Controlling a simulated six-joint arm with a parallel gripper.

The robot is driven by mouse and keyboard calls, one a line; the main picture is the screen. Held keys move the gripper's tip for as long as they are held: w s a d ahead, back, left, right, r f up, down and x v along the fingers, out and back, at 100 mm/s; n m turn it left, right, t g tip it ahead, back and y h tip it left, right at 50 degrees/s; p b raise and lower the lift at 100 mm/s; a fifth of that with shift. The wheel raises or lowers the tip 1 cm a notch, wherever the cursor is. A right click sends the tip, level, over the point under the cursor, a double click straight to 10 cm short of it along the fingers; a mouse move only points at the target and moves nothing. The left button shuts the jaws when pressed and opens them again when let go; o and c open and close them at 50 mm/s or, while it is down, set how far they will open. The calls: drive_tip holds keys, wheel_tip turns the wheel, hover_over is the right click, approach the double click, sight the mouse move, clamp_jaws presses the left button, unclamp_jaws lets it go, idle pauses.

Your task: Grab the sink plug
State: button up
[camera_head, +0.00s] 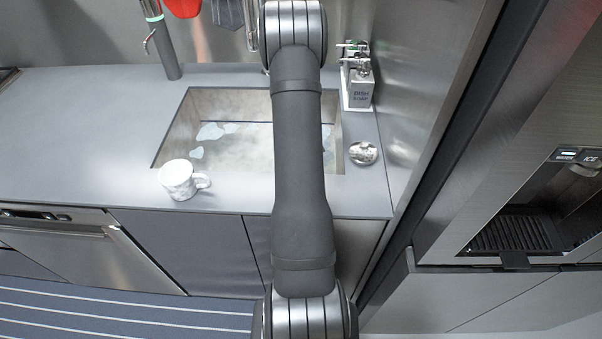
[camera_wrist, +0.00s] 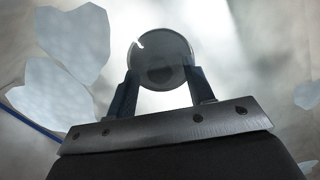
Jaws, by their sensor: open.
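A round, dark grey disc, which looks like the sink plug (camera_wrist: 160,50), shows in the wrist view just beyond my fingertips, in the sink. My gripper (camera_wrist: 162,82) is open, one finger toward each side of the disc's lower edge. I cannot tell whether the fingers touch it. In the head view my arm covers the middle of the sink (camera_head: 182,125), so the gripper and the disc are hidden there.
Pale patches (camera_head: 210,131) lie in the sink. A white mug (camera_head: 178,180) stands at its front left. Soap dispensers (camera_head: 359,88) and a small round silver thing (camera_head: 363,153) stand to the right. The counter (camera_head: 80,130) at left is clear.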

drive_tip(key=shift+d+f, duration=0.1)
drive_tip(key=shift+f, duration=0.35)
drive_tip(key=shift+c, duration=0.2)
clamp_jaws()
drive_tip(key=shift+r, duration=0.1)
